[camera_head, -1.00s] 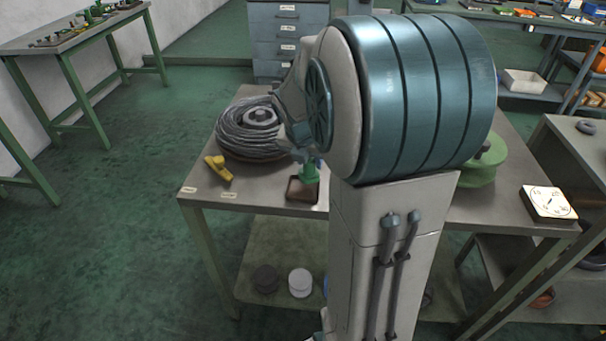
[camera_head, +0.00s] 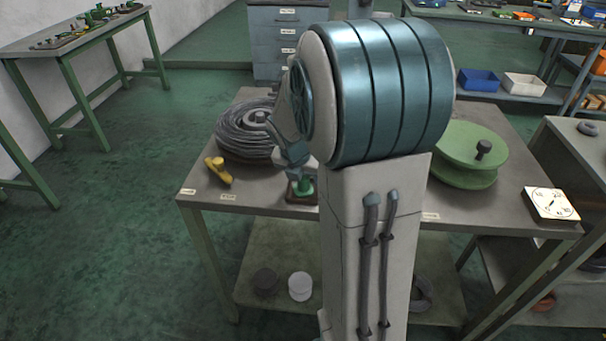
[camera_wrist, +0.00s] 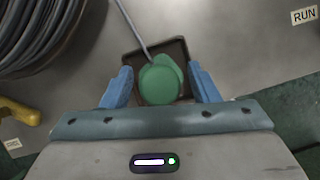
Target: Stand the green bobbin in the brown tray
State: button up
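The green bobbin (camera_wrist: 160,82) is in the brown tray (camera_wrist: 179,50) in the wrist view, seen from above. In the head view the bobbin (camera_head: 303,187) looks upright in the small brown tray (camera_head: 299,199), near the table's front edge. My gripper (camera_wrist: 162,86) has its two blue fingers on either side of the bobbin, with a narrow gap showing at each side. It looks open and still around the bobbin. The bobbin's base is hidden from above, and my arm partly hides the gripper in the head view.
A coil of grey cable (camera_head: 246,130) and a yellow object (camera_head: 217,170) lie left of the tray. A large green reel (camera_head: 466,155) and a white dial plate (camera_head: 551,204) are on the right. A thin grey rod (camera_wrist: 133,25) reaches toward the bobbin.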

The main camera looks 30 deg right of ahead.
jog(key=shift+r, duration=0.15)
jog(key=shift+r, duration=0.25)
jog(key=p+v, duration=0.2)
jog(key=v, duration=0.9)
jog(key=s+a+f+m+y, duration=0.1)
jog(key=s+a+m, duration=0.4)
jog(key=m, duration=0.8)
jog(key=s+a+f+m+y, duration=0.1)
jog(key=s+a+m+y, duration=0.1)
jog(key=s+a+m, duration=0.4)
jog(key=shift+s+f+m+g, duration=0.35)
jog(key=shift+s+m, duration=2)
jog(key=shift+m, duration=1.45)
jog(key=shift+d+r+p, duration=0.1)
jog(key=shift+r+p, duration=0.75)
jog(key=shift+r, duration=0.2)
